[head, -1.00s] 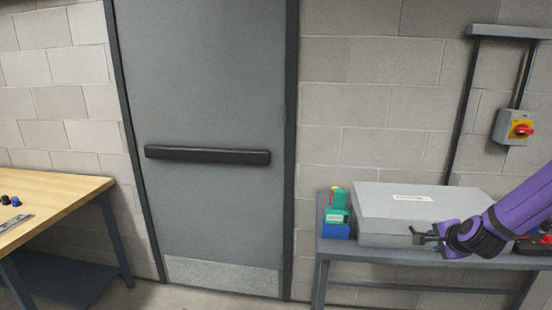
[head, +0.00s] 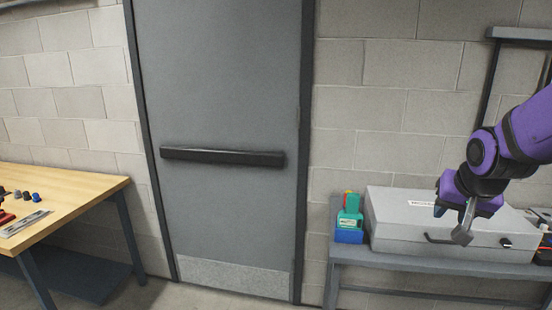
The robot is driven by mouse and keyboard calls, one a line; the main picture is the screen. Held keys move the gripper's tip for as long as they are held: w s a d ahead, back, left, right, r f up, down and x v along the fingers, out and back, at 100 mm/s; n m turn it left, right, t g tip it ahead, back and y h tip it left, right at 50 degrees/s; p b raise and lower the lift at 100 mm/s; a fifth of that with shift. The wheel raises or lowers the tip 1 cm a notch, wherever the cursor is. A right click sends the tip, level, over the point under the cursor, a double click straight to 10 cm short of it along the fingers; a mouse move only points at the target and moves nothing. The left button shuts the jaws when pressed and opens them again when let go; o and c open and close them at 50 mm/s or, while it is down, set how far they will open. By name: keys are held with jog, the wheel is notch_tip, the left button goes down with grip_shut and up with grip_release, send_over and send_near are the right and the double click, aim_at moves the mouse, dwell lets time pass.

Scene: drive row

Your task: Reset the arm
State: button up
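My gripper (head: 452,224) hangs at the end of my purple arm, at the right of the head view, pointing downward. It appears in front of the grey case on the right bench. One grey finger shows clearly below the purple wrist, and a dark tip shows to its left. Nothing is seen held between them. The finger gap is too small and angled to judge fully.
A grey case (head: 395,222) with a black handle lies on the grey bench (head: 350,256), beside a green-and-blue object (head: 350,218). A grey door (head: 220,90) with a dark push bar (head: 222,156) stands at centre. A wooden-topped table (head: 75,200) with small items is at left.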

jog(key=s+a+r+n, duration=0.2)
jog(key=s+r, duration=0.2)
jog(key=s, duration=0.4)
jog(key=s+a+r+n+y, duration=0.1)
jog(key=s+a+r+n, duration=0.1)
jog(key=s+r, duration=0.3)
jog(key=s+n, duration=0.1)
jog(key=s, duration=0.3)
jog(key=shift+a+g, duration=0.3)
jog(key=shift+o, duration=0.4)
dwell(0.5)
